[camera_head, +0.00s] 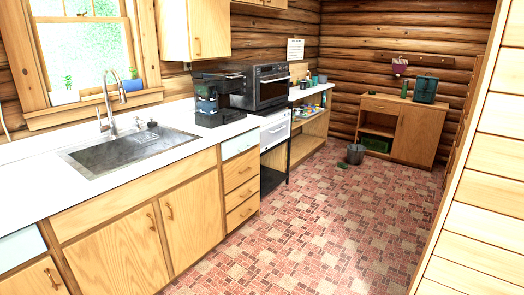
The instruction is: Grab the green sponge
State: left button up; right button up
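I cannot clearly make out a green sponge in the head view. A small green item (342,165) lies on the tiled floor just left of the grey bucket (355,154); it is too small to tell what it is. A small upright green object (403,90) stands on top of the far wooden cabinet (416,128); it looks narrow. Neither of my grippers shows in this view.
A counter (30,188) with a metal sink (130,152) and a black coffee machine (212,100) runs along the left. A dark oven (262,86) stands beyond it, then a shelf unit (312,122). The tiled floor (310,225) is mostly clear. A plank wall (485,210) borders the right.

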aim_at(344, 166)
jog(key=i+j+z, duration=0.15)
jog(key=i+j, duration=0.15)
jog(key=i, duration=0.2)
jog(key=i+j+z, duration=0.2)
jog(key=i+j, duration=0.15)
jog(key=i, duration=0.15)
